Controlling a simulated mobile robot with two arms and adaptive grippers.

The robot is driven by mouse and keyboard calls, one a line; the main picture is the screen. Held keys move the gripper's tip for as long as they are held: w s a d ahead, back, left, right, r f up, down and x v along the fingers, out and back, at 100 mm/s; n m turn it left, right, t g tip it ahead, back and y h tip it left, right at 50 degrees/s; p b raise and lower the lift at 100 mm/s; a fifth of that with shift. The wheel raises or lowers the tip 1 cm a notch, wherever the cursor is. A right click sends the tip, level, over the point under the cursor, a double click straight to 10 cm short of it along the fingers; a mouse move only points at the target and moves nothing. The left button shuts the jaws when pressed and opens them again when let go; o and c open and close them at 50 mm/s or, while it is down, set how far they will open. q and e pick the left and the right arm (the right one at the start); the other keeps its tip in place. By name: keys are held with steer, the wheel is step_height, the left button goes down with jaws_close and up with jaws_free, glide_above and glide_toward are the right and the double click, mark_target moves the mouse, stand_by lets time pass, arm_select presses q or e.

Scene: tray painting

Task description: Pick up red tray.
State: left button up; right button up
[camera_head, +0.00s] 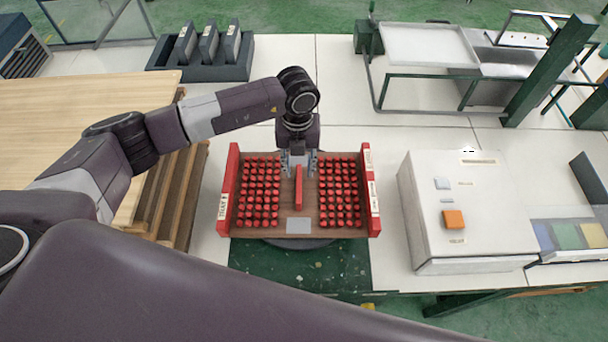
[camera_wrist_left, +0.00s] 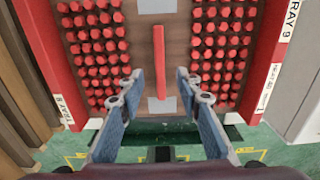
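The red tray (camera_head: 234,190) lies level on a dark round support, with red end walls and rows of red pegs on a brown base. A red bar handle (camera_head: 299,187) runs along its middle. My left gripper (camera_head: 299,168) is over the far part of the tray, pointing down at the handle's far end. In the left wrist view its fingers (camera_wrist_left: 159,88) are spread, one each side of the handle (camera_wrist_left: 159,55), with gaps on both sides. Whether the fingertips reach below the handle's top cannot be told. My right gripper is not in view.
A white box with an orange button (camera_head: 453,220) stands right of the tray. Stacked wooden boards (camera_head: 70,110) are at the left. A dark rack (camera_head: 205,70) with several grey units is behind. The white floor between tray and box is clear.

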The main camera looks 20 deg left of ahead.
mark_target(299, 182)
arm_select(q)
step_height(299, 182, down, 2)
steer(key=shift+f+b, duration=0.1)
steer(key=shift+b, duration=0.5)
steer(key=shift+s+f+b, duration=0.4)
steer(key=shift+f+b, duration=0.2)
steer(key=shift+f, duration=0.05)
steer(key=f, duration=0.1)
steer(key=f+b, duration=0.1)
steer(key=shift+w+f+b, duration=0.25)
steer(key=shift+f+b, duration=0.1)
steer(key=shift+f, duration=0.05)
steer(key=shift+w+f+b, duration=0.1)
steer(key=shift+f+b, duration=0.25)
steer(key=shift+f, duration=0.35)
steer(key=shift+r, duration=0.15)
jaws_close()
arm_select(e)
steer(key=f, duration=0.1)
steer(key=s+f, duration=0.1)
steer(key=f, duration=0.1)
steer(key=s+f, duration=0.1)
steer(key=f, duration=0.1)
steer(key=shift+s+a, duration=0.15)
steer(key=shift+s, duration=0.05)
arm_select(q)
steer(key=shift+r, duration=0.1)
